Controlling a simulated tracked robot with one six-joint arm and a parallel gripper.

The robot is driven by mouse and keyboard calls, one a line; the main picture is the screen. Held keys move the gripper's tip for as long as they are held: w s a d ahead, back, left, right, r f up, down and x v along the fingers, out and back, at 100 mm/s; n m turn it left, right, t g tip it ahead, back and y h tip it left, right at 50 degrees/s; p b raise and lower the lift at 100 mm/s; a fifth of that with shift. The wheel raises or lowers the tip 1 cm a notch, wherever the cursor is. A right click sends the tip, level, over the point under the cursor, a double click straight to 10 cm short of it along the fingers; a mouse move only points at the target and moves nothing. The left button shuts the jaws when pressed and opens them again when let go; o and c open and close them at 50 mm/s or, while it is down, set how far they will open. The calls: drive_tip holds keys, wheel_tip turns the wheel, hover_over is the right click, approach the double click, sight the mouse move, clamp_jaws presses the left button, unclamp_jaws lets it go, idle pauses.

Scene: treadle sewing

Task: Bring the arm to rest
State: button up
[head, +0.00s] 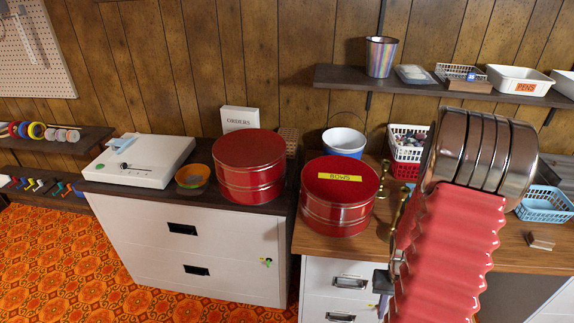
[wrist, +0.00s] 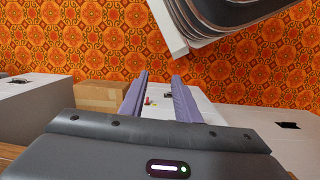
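My gripper (wrist: 160,76) shows in the wrist view with its two purple-grey fingers apart and nothing between them. Past the fingers is a pale surface with a small red and yellow item, blurred. In the head view my arm, with a red ribbed sleeve and shiny metal rings, rises at the right in front of the wooden worktop (head: 318,243). It hides part of the worktop and what stands on it. My gripper is mostly hidden behind the arm there.
A red tin labelled BOWS (head: 338,215) stands left of my arm. Another red tin (head: 250,170) and a bowl (head: 192,178) stand on the white cabinet (head: 190,240). A shelf (head: 345,80) runs above the worktop. A cardboard box (wrist: 100,95) shows in the wrist view.

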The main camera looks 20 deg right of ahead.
drive_tip(key=w+a+r+n+t, duration=0.2)
drive_tip(key=a+r+n+t, duration=0.1)
drive_tip(key=a+r, duration=1.1)
drive_tip(key=w+a+r+n+t, duration=0.2)
drive_tip(key=a+r+n+t, duration=0.2)
drive_tip(key=a+r, duration=1.1)
wheel_tip(320, 180, up, 6)
drive_tip(key=shift+c, duration=0.5)
